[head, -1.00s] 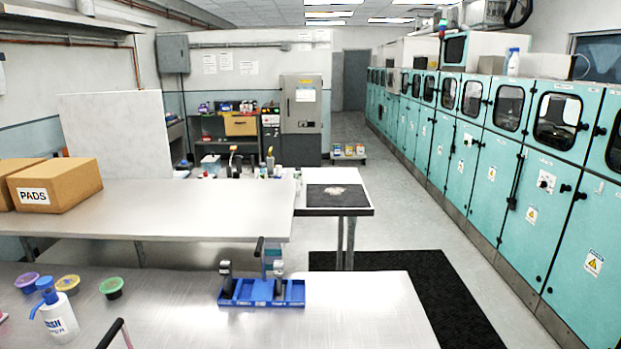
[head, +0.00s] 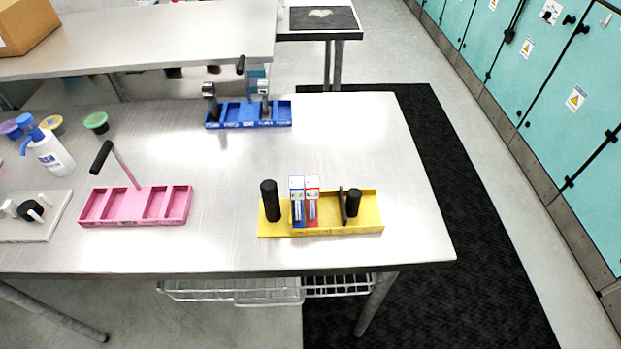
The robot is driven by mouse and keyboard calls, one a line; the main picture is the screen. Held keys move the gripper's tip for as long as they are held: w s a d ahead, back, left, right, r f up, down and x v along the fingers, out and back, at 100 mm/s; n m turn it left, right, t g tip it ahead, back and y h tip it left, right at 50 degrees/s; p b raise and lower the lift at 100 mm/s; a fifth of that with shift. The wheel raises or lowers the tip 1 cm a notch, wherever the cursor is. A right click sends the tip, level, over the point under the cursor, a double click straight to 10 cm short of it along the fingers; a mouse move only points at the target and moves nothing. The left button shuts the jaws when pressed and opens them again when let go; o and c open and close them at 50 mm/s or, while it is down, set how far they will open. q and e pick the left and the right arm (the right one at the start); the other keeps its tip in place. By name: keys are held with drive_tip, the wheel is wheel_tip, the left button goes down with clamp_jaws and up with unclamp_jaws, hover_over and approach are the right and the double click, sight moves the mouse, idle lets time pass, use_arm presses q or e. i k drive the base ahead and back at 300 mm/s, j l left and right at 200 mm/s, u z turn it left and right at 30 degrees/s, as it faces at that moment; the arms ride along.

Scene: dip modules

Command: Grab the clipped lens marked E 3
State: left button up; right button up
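I cannot read an E 3 mark on anything in view, so I cannot tell which item is the clipped lens. A blue tray (head: 246,122) at the back of the table holds dark, upright clip-like pieces (head: 210,98) and a black-handled tool (head: 241,68). A yellow tray (head: 362,224) at the front right holds a black cylinder (head: 269,201), two small labelled boxes and another dark upright piece (head: 351,203). A pink tray (head: 148,219) at left has empty slots and a black-handled stick (head: 103,158). Neither of my grippers is in view.
The metal table (head: 380,150) is clear between the trays. A white pump bottle (head: 50,152), small lidded tubs (head: 96,122) and a pale board (head: 35,228) stand at left. A wire rack (head: 235,291) hangs under the front edge. A black mat (head: 470,250) lies right.

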sight(312, 182)
drive_tip(key=k+l+u, duration=0.1)
drive_tip(key=k+u, duration=0.15)
drive_tip(key=k, duration=0.15)
drive_tip(key=k+u, duration=0.3)
drive_tip(key=k, duration=0.15)
